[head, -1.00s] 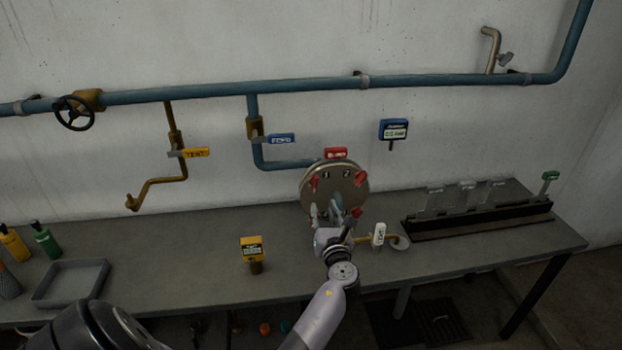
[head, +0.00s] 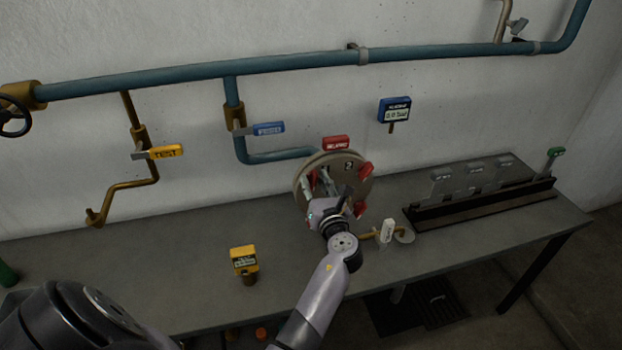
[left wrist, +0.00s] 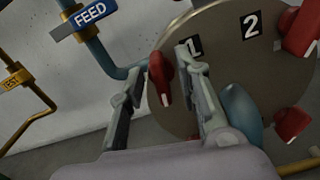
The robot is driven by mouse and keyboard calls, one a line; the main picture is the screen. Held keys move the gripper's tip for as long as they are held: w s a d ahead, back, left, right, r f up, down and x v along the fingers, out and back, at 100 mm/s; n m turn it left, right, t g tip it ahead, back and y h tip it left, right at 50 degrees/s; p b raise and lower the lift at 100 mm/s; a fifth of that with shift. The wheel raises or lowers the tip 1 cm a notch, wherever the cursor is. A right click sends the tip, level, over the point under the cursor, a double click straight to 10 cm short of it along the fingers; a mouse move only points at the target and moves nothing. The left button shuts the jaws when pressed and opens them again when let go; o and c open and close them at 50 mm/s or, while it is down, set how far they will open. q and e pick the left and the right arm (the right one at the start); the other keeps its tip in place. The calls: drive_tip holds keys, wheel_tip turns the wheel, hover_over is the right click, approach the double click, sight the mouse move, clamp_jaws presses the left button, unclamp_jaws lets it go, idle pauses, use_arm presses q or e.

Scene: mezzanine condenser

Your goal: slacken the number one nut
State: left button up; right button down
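The number one nut (left wrist: 160,78) is a red wing nut beside the partly covered "1" label on the round metal cover (left wrist: 225,65). In the left wrist view it shows between the two fingers of my left gripper (left wrist: 159,66), which are spread apart with gaps on both sides. I cannot tell how deep the nut sits between them. In the head view my left gripper (head: 318,182) is in front of the left side of the cover (head: 345,160) and hides most of that nut. Other red nuts (head: 365,168) sit on the right side, one near the "2" label. My right gripper is not in view.
A blue FEED valve handle (head: 266,129) and a yellow TEST handle (head: 165,151) are on pipes to the left. A yellow-topped device (head: 244,261) and a white-handled valve (head: 387,231) are at the bench (head: 200,285). A blue gauge (head: 395,110) is on the wall.

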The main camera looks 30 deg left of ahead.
use_arm(q)
drive_tip(key=shift+d+r, duration=0.1)
drive_tip(key=shift+d, duration=0.1)
drive_tip(key=shift+c, duration=0.2)
clamp_jaws()
